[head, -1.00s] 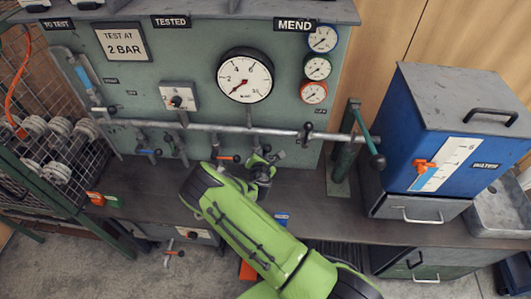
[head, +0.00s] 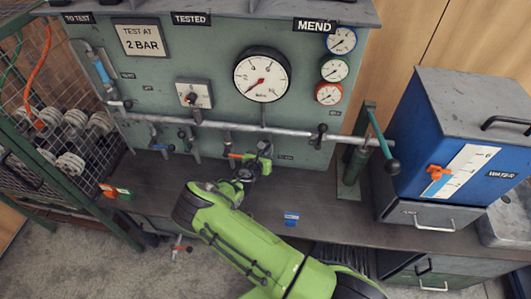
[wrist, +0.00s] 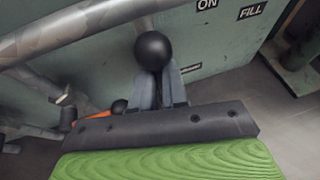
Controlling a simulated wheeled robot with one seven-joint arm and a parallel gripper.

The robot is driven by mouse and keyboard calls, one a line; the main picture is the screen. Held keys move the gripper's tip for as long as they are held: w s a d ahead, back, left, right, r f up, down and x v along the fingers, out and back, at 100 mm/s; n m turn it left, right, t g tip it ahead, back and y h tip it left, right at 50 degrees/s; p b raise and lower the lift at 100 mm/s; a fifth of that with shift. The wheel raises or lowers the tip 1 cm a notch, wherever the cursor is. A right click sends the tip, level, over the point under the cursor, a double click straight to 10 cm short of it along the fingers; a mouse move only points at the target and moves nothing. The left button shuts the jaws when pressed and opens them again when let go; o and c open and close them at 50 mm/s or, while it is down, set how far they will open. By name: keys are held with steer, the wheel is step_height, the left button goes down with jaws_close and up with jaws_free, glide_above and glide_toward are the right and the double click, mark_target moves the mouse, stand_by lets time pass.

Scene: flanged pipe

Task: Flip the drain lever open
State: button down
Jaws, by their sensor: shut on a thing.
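In the wrist view, my gripper (wrist: 158,88) has its two grey fingers close together at a lever with a black ball knob (wrist: 153,50). The knob stands just past the fingertips, and the fingers hide the stem. In the head view, my gripper (head: 252,164) is low in front of the green panel, just below the pipe, right of an orange-handled valve (head: 240,156). I cannot read a drain label on the held lever. The small label beside it in the wrist view is too blurred to read.
A grey pipe (head: 225,127) runs across the panel above my gripper, with other levers along it. A large gauge (head: 262,76) hangs above. A blue water tank (head: 450,125) stands right, a wire cage (head: 62,110) left. A small blue block (head: 291,218) lies on the bench.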

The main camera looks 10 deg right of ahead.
stand_by(0.3)
steer(key=c, duration=1.1)
jaws_free()
steer(key=shift+a, duration=0.1)
steer(key=shift+c, duration=0.2)
steer(key=p+v, duration=0.1)
steer(key=v, duration=1.4)
steer(key=shift+s+a+r, duration=0.15)
steer(key=shift+s, duration=0.1)
